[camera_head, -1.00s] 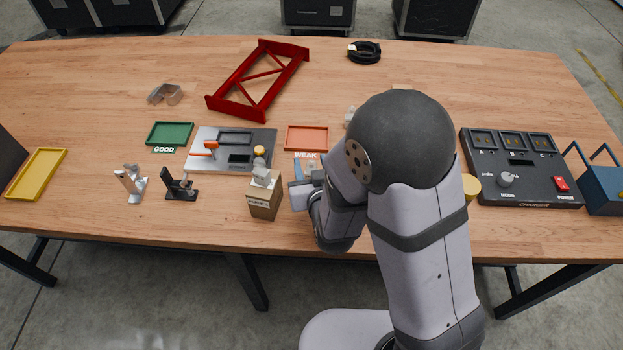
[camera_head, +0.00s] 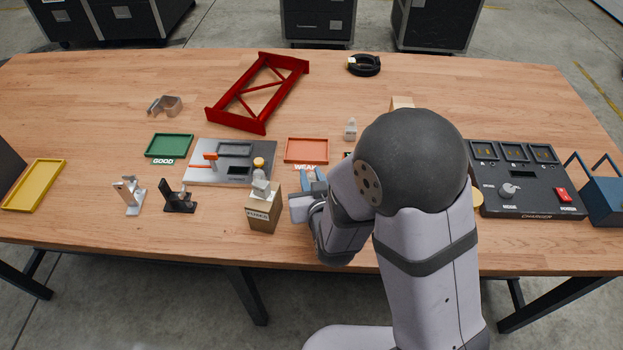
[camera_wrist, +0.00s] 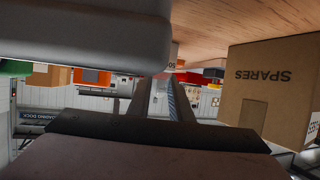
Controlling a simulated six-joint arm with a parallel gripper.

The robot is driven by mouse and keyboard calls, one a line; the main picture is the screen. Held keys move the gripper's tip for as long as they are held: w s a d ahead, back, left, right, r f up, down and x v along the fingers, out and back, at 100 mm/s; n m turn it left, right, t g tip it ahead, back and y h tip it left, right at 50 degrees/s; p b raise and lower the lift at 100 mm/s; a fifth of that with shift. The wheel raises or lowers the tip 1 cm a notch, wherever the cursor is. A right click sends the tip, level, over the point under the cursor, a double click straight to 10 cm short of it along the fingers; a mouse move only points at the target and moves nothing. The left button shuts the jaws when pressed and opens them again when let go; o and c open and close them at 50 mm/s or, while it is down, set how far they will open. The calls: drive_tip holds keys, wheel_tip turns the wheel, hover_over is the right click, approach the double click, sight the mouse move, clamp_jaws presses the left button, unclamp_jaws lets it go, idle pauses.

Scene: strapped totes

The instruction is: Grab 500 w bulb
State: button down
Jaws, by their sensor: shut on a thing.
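No label reading 500 W can be read in either view. My gripper (camera_wrist: 154,100) shows in the wrist view with its two dark fingers close together on a narrow pale grey thing, mostly hidden, which I cannot identify. In the head view my gripper (camera_head: 312,182) is low over the front middle of the table, partly hidden by my arm. It is just right of the cardboard SPARES box (camera_head: 263,216), which also shows in the wrist view (camera_wrist: 258,97). Small pale pieces (camera_head: 262,188) stick up from the box. A small pale upright item (camera_head: 350,129) stands behind my arm.
A grey test plate (camera_head: 205,176) lies between the green GOOD tray (camera_head: 154,154) and the orange WEAK tray (camera_head: 306,159). Small stands (camera_head: 180,205) are left of the box. A charger (camera_head: 540,199) is right.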

sight(312, 173)
drive_tip(key=shift+r, duration=0.15)
drive_tip(key=shift+r+p, duration=0.6)
drive_tip(key=shift+r, duration=4.3)
drive_tip(key=shift+d, duration=0.1)
